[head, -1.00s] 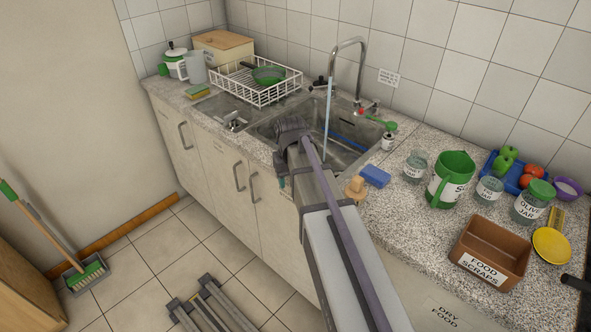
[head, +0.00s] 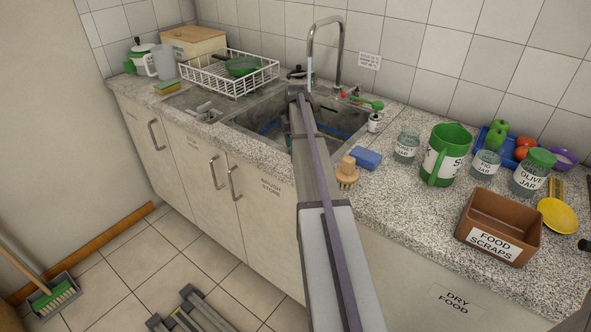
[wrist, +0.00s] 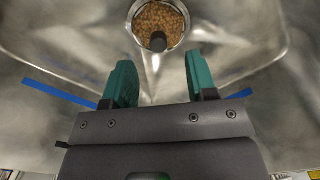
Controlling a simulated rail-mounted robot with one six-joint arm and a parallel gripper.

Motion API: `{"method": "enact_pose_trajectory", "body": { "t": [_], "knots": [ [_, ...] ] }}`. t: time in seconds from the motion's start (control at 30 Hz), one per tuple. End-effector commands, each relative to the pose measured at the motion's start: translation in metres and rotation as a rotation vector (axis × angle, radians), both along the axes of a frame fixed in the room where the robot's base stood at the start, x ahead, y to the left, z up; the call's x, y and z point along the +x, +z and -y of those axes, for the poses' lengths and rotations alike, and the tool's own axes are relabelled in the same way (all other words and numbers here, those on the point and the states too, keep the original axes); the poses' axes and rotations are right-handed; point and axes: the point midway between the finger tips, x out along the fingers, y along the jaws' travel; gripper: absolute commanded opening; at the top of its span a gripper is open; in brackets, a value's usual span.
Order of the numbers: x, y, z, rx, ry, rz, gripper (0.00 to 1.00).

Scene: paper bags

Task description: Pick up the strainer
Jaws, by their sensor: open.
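The strainer (wrist: 160,22) sits at the bottom of the steel sink (head: 352,125). In the wrist view it is a round metal cup at the top edge, filled with brown bits, with a dark knob (wrist: 158,42) standing up from it. My gripper (wrist: 160,72) is open and empty, with its two teal fingers apart. The knob appears between and beyond the fingertips, apart from both. In the head view my arm reaches over the sink and hides the strainer and most of the gripper.
The tap (head: 325,50) arches over the sink close to my arm. A blue strip (wrist: 60,94) lies in the basin. A white dish rack (head: 228,75) stands left; a wooden brush (head: 347,172), blue sponge (head: 367,159) and brown scraps box (head: 500,225) stand right.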

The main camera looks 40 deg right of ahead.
Motion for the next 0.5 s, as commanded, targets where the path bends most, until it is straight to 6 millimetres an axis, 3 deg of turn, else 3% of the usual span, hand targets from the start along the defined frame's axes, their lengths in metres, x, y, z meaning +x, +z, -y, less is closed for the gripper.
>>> {"method": "enact_pose_trajectory", "body": {
  "t": [0.17, 0.4, 0.5],
  "knots": [
    [0.0, -0.008, 0.0, 0.0, 0.0, 0.0, 0.52],
    [0.001, -0.054, 0.003, 0.0, 0.0, 0.0, 0.52],
    [0.001, -0.057, 0.003, 0.0, 0.0, 0.0, 0.52]
  ]
}}
